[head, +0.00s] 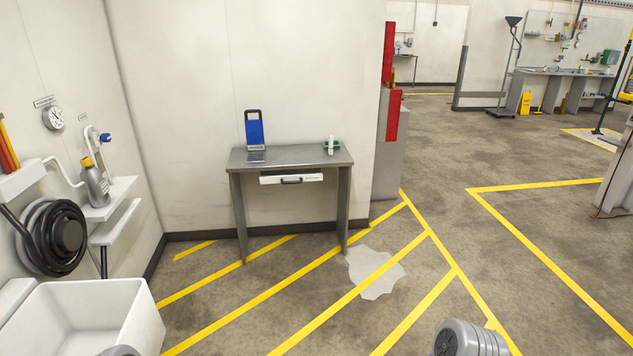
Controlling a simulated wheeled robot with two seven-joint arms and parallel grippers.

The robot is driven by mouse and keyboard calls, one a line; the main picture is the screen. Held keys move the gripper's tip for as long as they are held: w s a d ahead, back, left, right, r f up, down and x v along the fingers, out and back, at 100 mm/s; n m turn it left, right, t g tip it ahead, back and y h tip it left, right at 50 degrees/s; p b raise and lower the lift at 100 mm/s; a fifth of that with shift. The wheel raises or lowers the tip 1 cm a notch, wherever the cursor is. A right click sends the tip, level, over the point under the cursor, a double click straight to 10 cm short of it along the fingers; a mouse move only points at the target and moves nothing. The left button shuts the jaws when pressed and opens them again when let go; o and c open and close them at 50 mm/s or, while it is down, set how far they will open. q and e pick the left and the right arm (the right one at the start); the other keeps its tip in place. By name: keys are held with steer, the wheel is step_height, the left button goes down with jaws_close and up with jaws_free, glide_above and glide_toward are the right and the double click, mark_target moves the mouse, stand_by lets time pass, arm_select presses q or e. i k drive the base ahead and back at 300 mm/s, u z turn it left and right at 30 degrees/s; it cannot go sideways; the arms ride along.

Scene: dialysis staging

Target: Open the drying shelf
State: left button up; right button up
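A small grey table (300,156) stands against the back wall. Under its top is a white pull-out front (312,177) with a dark handle (291,181); it looks shut, nearly flush with the table edge. I cannot tell for sure whether this is the drying shelf. Two small white wall shelves also show at the left, an upper one (118,192) and a lower one (112,226). Neither of my grippers is in view; only grey rounded parts of my arms show at the bottom edge, well short of the table.
A blue device (254,132) and a small white bottle (331,146) stand on the table. A white basin (135,315) and a black hose reel (62,236) are at left. A pale puddle-like patch (375,276) lies on the yellow-striped floor. The floor before the table is otherwise clear.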

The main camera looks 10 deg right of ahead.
mark_target(291, 171)
steer(key=i, duration=1.45)
steer(key=u, duration=0.25)
steer(key=i, duration=2.7)
steer(key=u, duration=0.25)
